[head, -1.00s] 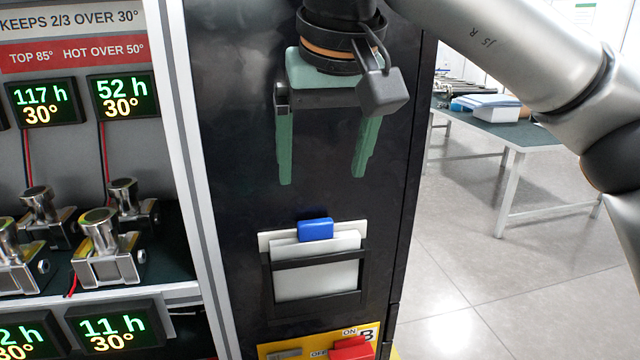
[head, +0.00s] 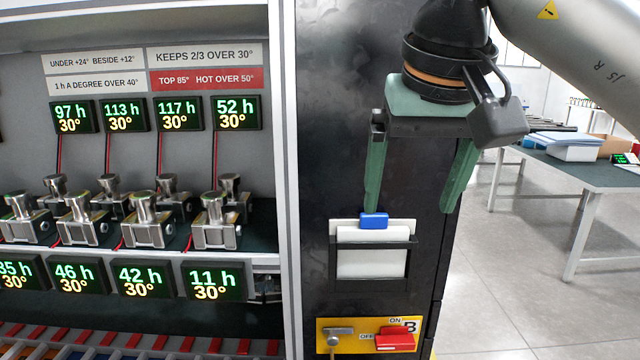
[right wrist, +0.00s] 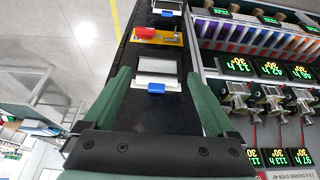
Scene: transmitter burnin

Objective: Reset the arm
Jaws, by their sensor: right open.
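My right gripper (head: 418,205) is open and empty, its two green fingers pointing down in front of the black cabinet panel (head: 335,130). Its left fingertip overlaps the top of a card holder (head: 370,283) in the head view. The holder carries white cards (head: 372,262) with a blue clip (head: 374,220) at the top edge. In the right wrist view the green fingers (right wrist: 165,95) stand apart on both sides of the blue clip (right wrist: 156,88), with nothing between them seen to be held. My left gripper is not in view.
Left of the panel is a rack with metal fixtures (head: 215,222) and lit displays (head: 237,113) reading hours and 30°. Below the holder is a yellow plate with a red switch (head: 395,340) and a small metal latch (head: 338,335). A table (head: 590,175) stands at the right beyond open floor.

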